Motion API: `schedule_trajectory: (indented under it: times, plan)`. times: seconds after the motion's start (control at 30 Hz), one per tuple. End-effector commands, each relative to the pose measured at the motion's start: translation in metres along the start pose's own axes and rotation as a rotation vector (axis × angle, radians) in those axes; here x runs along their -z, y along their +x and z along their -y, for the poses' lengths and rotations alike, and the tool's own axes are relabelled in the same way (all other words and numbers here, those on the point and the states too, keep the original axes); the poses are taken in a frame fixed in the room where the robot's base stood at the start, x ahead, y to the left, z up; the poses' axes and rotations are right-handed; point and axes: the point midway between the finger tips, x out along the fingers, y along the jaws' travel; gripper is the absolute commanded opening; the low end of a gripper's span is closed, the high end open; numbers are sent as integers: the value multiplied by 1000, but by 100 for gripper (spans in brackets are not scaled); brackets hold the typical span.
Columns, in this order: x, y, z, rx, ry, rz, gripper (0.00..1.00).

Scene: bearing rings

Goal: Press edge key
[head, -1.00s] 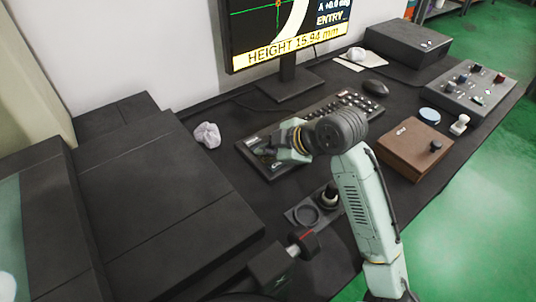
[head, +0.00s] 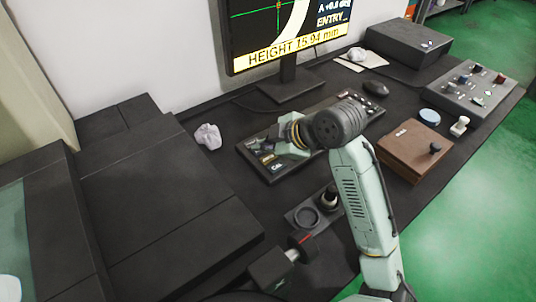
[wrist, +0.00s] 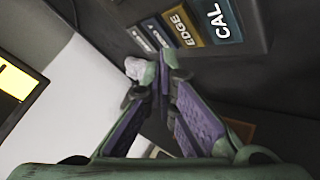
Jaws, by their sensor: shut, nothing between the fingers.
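The edge key (wrist: 182,27) is a tan key labelled EDGE in the wrist view, between the blue CAL key (wrist: 215,22) and narrower keys. It sits at the left end of the black keyboard (head: 249,154), where the CAL label also shows in the head view. My gripper (wrist: 161,67) has its green and purple fingers together, with nothing visible between them. In the wrist view the tips appear just below the key row, near the EDGE key. Contact with a key cannot be told. In the head view the hand partly hides the keyboard.
A monitor (head: 285,62) behind the keyboard reads HEIGHT 15.94 mm and ENTRY. A crumpled pale lump (head: 208,136) lies left of the keyboard. A brown box (head: 410,150) and a grey control box (head: 470,90) stand at right. A ring fixture (head: 306,217) stands in front.

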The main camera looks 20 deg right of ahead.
Motion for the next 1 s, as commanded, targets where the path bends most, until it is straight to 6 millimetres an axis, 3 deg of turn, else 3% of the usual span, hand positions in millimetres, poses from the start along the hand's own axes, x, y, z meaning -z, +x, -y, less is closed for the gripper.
schedule_trajectory:
  times: [0.33, 1.0]
  plan:
    - [18, -26, -19, -2, -1, 2, 0]
    - [17, -27, -19, -5, 1, 3, 0]
